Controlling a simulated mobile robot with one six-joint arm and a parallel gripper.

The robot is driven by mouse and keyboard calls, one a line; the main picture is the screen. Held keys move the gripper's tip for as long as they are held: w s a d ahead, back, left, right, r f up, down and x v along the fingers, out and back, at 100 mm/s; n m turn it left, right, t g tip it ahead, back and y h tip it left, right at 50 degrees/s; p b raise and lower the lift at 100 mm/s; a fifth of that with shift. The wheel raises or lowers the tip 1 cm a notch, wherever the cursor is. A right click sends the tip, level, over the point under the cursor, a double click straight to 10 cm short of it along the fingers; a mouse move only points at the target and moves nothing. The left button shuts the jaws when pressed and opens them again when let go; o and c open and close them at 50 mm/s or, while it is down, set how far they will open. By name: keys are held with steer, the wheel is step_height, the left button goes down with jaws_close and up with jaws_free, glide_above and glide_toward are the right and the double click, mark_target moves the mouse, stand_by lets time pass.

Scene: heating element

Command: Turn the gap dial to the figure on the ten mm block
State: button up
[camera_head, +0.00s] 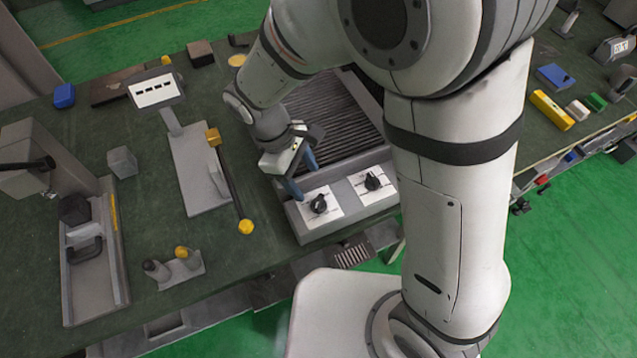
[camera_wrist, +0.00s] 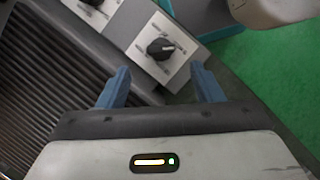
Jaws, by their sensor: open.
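In the head view, two black dials on white plates sit on the grey front panel (camera_head: 350,205): the left dial (camera_head: 320,204) and the right dial (camera_head: 373,182). I cannot tell which is the gap dial; their lettering is too small. My gripper (camera_head: 302,177), with blue fingers, is by the left dial. In the wrist view my gripper (camera_wrist: 160,84) is open and empty, and the left dial (camera_wrist: 159,48) stands just beyond the fingertips. The right dial (camera_wrist: 93,2) is cut off at the top edge. No block shows a readable figure, so the ten mm block cannot be told.
A ribbed dark plate (camera_head: 325,120) lies behind the panel. A yellow block (camera_head: 551,110) lies at far right. My arm hides part of the bench.

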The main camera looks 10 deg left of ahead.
mark_target(318, 200)
steer(key=x, duration=0.7)
steer(key=shift+d+f, duration=0.15)
steer(key=shift+f, duration=0.25)
steer(key=c, duration=1)
